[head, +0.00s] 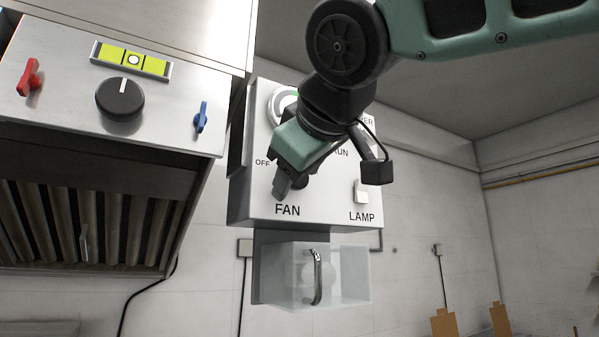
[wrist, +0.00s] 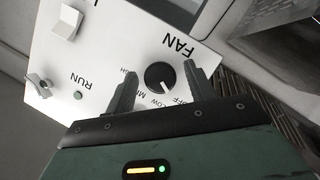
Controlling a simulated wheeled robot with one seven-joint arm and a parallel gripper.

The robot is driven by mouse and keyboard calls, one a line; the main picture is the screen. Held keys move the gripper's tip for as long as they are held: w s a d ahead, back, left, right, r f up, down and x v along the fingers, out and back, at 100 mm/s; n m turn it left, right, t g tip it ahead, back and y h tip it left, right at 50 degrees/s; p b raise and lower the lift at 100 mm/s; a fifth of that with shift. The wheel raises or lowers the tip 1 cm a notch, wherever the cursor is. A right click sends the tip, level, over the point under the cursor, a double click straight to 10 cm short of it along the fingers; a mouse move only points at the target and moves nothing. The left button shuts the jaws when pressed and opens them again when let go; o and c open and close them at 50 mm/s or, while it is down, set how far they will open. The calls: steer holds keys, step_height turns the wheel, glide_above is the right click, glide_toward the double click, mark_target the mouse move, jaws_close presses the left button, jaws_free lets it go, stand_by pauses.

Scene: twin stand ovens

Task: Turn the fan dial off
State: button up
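The fan dial (wrist: 160,76) is a round black knob with a white pointer mark, above the label FAN as seen in the head view. In the wrist view its mark points toward the printed LOW and OFF labels; I cannot tell exactly which. My gripper (wrist: 165,68) is open, with one finger on each side of the dial and visible gaps to it. In the head view my gripper (head: 287,186) is in front of the white control box (head: 325,212) and hides most of the dial; the OFF label shows just left of it.
A white LAMP switch (head: 362,192) is at the box's lower right. A clear case (head: 345,275) with a metal handle hangs below. On the left, a steel hood has a black knob (head: 120,97), a red lever (head: 30,78) and a blue lever (head: 201,118).

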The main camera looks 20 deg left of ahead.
steer(key=shift+s, duration=0.1)
steer(key=b+v, duration=0.4)
steer(key=v, duration=1.3)
steer(key=shift+d, duration=0.15)
steer(key=shift+r, duration=0.1)
